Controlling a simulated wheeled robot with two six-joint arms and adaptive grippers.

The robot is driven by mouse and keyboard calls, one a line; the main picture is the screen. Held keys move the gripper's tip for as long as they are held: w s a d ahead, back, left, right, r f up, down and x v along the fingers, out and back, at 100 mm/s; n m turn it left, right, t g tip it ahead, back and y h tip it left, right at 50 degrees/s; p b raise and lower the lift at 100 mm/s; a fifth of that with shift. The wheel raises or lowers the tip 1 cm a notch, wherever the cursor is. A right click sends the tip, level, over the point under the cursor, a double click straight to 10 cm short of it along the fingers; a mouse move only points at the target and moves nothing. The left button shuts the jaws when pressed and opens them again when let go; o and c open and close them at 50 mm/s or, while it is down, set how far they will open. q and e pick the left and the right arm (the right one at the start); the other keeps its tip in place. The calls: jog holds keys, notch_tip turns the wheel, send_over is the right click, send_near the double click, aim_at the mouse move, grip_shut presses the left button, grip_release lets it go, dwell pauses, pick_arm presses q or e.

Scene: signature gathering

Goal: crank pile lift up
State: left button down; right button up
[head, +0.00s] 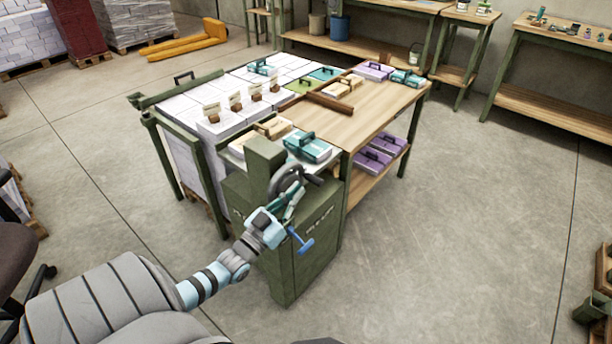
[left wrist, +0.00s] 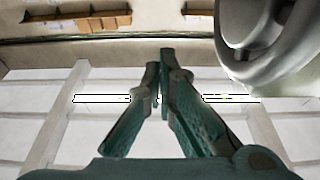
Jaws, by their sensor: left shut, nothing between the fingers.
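A green post-like cabinet (head: 297,262) stands at the near corner of the table. A dark round crank wheel (head: 284,172) is on its upper part; it also shows large and close at the upper right of the left wrist view (left wrist: 262,32). My left gripper (head: 292,203) is in front of the cabinet, just below the wheel. In the left wrist view its teal fingers meet at the tips (left wrist: 160,62), with nothing between them, beside the wheel and apart from it in that picture. White paper piles (head: 217,128) stand on the table's left half behind the cabinet. My right gripper is out of view.
A wooden table top (head: 375,112) holds teal (head: 307,147), purple and tan boxes with handles. Purple boxes (head: 372,160) lie on its lower shelf. A green frame (head: 160,130) borders the piles at left.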

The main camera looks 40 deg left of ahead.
pick_arm(q)
notch_tip(320, 180, up, 2)
jog(key=b, duration=0.2)
send_over(317, 184)
jog(key=s+d, duration=0.1)
jog(key=s, duration=0.1)
jog(key=f, duration=0.1)
jog(key=f+b, duration=0.1)
jog(key=shift+w+f, duration=0.35)
jog(key=shift+f, duration=0.05)
jog(key=shift+s+f+b, duration=0.1)
jog(key=shift+f+b, duration=0.2)
jog(key=shift+f+b, duration=0.8)
jog(key=shift+d+r, duration=0.1)
notch_tip(317, 184, up, 5)
jog(key=p, duration=0.5)
jog(key=p+v, duration=0.1)
jog(key=v, duration=0.8)
